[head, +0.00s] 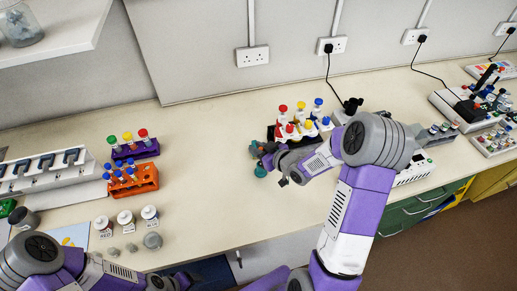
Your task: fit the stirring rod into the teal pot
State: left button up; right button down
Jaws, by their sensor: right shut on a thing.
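My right gripper (268,159) reaches in from the right over the middle of the bench. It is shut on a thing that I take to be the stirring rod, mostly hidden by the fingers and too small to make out. A small teal thing, apparently the teal pot (260,171), shows just below the fingertips. I cannot tell whether the rod touches it or is inside it. My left gripper (182,281) is low at the bottom edge, partly cut off, and its jaws are unclear.
A rack of colour-capped bottles (305,127) stands close behind my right gripper. An orange tube rack (132,181) and a purple rack (136,149) stand at left, with white-labelled jars (125,218) in front. The bench between them and my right gripper is clear.

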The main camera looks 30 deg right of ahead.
jog(key=shift+f, duration=0.1)
jog(key=shift+f+b, duration=1.6)
jog(key=shift+b, duration=0.2)
jog(key=c, duration=0.9)
grip_release()
jog(key=shift+o, duration=0.2)
jog(key=shift+s, duration=0.1)
